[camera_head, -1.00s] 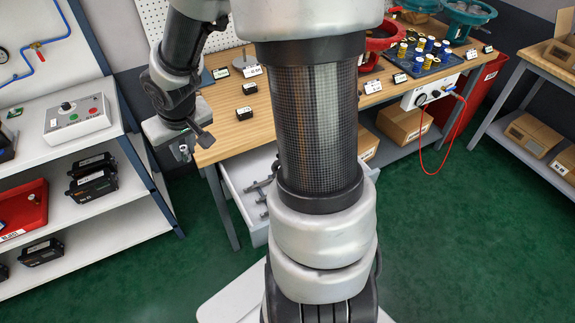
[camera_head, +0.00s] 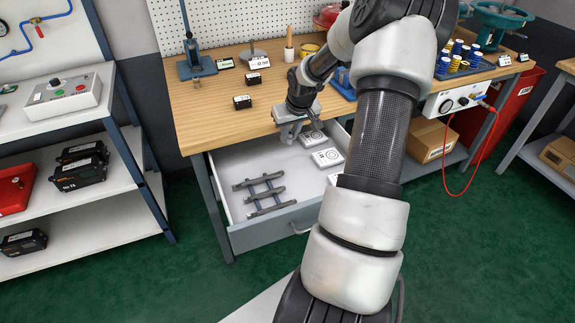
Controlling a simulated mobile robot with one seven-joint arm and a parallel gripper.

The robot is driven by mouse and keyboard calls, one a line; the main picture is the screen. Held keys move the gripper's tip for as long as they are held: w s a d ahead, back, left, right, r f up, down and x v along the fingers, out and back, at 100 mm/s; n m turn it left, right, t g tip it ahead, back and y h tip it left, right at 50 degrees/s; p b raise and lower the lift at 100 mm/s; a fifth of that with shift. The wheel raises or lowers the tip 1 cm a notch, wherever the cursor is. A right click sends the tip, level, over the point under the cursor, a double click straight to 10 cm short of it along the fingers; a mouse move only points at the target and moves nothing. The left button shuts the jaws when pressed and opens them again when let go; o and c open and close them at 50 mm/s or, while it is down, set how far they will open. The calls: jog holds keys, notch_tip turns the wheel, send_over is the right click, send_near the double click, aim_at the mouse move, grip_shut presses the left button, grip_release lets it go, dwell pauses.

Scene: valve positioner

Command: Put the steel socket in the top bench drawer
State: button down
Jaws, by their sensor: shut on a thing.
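The top bench drawer (camera_head: 222,187) is pulled open below the wooden bench top. Inside it are a dark grey rack of crossed bars on the left and flat white labelled boxes on the right. My gripper (camera_head: 292,132) points down over the back part of the open drawer, near the bench's front edge. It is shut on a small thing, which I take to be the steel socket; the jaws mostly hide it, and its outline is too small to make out.
The bench top (camera_head: 205,105) overhangs the drawer's back. Small black labelled boxes (camera_head: 242,102) stand on it. A white shelf unit (camera_head: 105,215) stands to the left. My arm hides the drawer's right side.

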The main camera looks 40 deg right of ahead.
notch_tip(320, 180, down, 9)
jog(key=shift+r+b, duration=0.1)
jog(key=shift+b, duration=1.1)
jog(key=c, duration=1.6)
grip_release()
jog(key=shift+f, duration=0.2)
jog(key=shift+c, duration=0.2)
jog(key=shift+r, duration=0.1)
jog(key=shift+r, duration=0.35)
jog(key=p+v, duration=0.3)
jog(key=v, duration=0.8)
jog(key=shift+s+r+p, duration=0.2)
jog(key=shift+p, duration=0.1)
jog(key=shift+a, duration=0.15)
